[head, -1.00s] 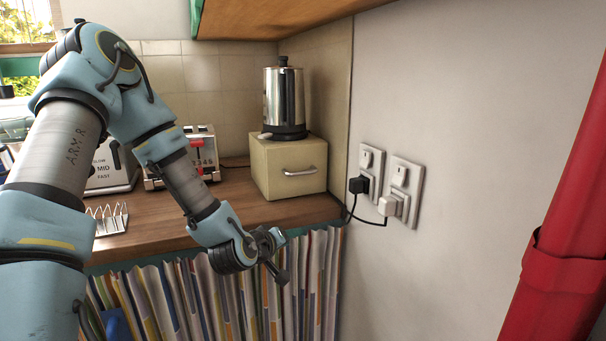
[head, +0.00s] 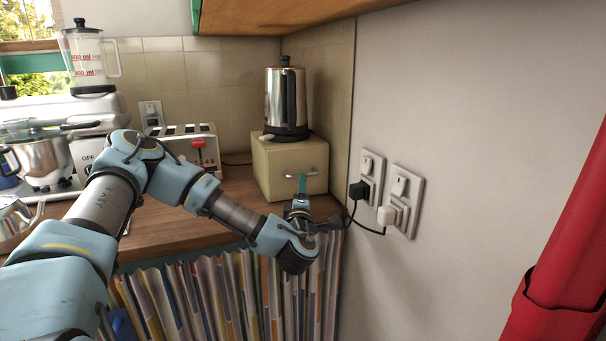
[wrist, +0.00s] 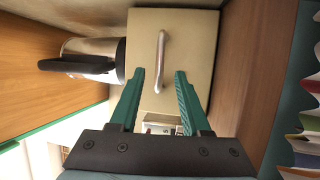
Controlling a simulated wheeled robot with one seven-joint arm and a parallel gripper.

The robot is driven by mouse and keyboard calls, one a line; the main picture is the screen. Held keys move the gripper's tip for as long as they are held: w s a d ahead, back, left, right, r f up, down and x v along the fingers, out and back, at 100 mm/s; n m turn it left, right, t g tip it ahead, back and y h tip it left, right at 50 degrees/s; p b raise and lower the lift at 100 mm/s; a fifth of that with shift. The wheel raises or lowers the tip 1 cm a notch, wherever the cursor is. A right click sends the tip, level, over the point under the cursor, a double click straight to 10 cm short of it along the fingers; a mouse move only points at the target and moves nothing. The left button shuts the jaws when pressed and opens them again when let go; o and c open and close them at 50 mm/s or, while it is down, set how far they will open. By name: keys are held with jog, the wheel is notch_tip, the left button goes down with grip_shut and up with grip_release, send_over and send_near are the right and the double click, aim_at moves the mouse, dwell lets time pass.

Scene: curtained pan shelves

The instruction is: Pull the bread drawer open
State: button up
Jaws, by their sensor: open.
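The bread drawer is a cream box (head: 272,165) on the wooden counter, with its front face shut flush. A curved metal handle (head: 311,173) runs across the front. My gripper (head: 302,182) is right in front of it, and its green finger hides part of the handle. In the wrist view, the drawer front (wrist: 195,35) fills the middle, and the handle (wrist: 161,55) appears upright. My gripper's green fingers (wrist: 160,73) are spread apart there, with the handle's lower part between their tips in the picture. I cannot tell whether they touch it.
A metal kettle (head: 286,100) stands on top of the drawer box. A toaster (head: 190,146) is to the left. Wall sockets with plugs and a cable (head: 368,182) are close on the right. A striped curtain (head: 245,290) hangs below the counter edge.

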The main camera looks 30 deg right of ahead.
aim_at(290, 164)
jog(key=p+x, duration=0.1)
jog(key=x, duration=0.4)
grip_shut()
dwell(0.3)
jog(key=shift+f, duration=0.1)
dwell(0.9)
